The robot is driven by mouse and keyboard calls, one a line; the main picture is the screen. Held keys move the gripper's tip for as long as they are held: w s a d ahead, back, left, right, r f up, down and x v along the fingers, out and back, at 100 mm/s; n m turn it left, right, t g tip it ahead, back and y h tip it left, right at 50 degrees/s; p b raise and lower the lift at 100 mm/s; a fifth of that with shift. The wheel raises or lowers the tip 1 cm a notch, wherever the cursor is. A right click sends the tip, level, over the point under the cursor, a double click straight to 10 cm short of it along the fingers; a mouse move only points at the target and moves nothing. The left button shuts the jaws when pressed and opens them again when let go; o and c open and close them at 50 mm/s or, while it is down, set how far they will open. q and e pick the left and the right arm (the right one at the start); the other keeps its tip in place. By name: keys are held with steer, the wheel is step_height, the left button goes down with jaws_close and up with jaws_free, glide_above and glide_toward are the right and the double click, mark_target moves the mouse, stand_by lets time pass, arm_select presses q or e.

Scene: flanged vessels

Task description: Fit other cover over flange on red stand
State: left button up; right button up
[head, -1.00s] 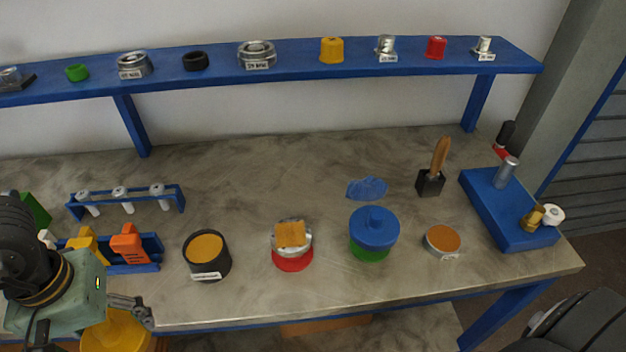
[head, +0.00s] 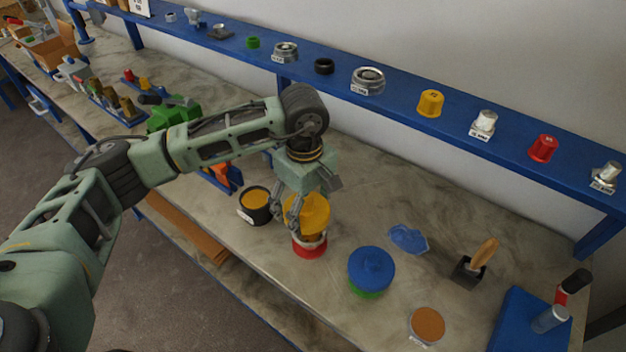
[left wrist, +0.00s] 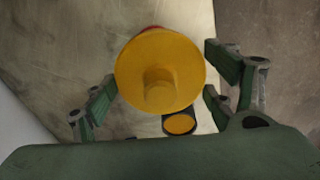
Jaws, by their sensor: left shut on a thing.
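The yellow cover (head: 308,212) is a round lid held by my left gripper (head: 293,212) over the red stand (head: 309,249) in the head view. A pale strip of the flange (head: 311,241) shows between cover and stand; I cannot tell whether the cover touches it. In the left wrist view the cover (left wrist: 160,72) is round with a knob, between the spread fingers of the gripper (left wrist: 158,88), and hides nearly all of the stand. The blue cover (head: 371,264) sits on the green stand (head: 368,291). My right gripper is not in view.
A dark pot with yellow contents (head: 255,203) stands close left of the red stand. A blue flat piece (head: 408,238), a brush in a black block (head: 474,264) and a brown-topped disc (head: 427,323) lie to the right. The blue shelf (head: 400,103) runs behind.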

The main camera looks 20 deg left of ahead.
mark_target(310, 213)
arm_select(q)
steer(key=shift+w+r+n, duration=0.35)
steer(key=shift+w+n, duration=0.05)
steer(key=shift+n, duration=0.2)
steer(key=shift+w+f+n+p, duration=0.15)
steer(key=shift+w+n+p, duration=0.1)
steer(key=shift+n+p, duration=0.05)
steer(key=shift+d, duration=0.15)
steer(key=shift+f+b, duration=0.1)
steer(key=shift+b, duration=0.35)
step_height(310, 213, down, 3)
steer(key=b, duration=0.3)
steer(key=shift+f+b, duration=0.2)
steer(key=shift+b, duration=0.15)
steer(key=shift+f+b, duration=0.3)
steer(key=shift+f, duration=0.15)
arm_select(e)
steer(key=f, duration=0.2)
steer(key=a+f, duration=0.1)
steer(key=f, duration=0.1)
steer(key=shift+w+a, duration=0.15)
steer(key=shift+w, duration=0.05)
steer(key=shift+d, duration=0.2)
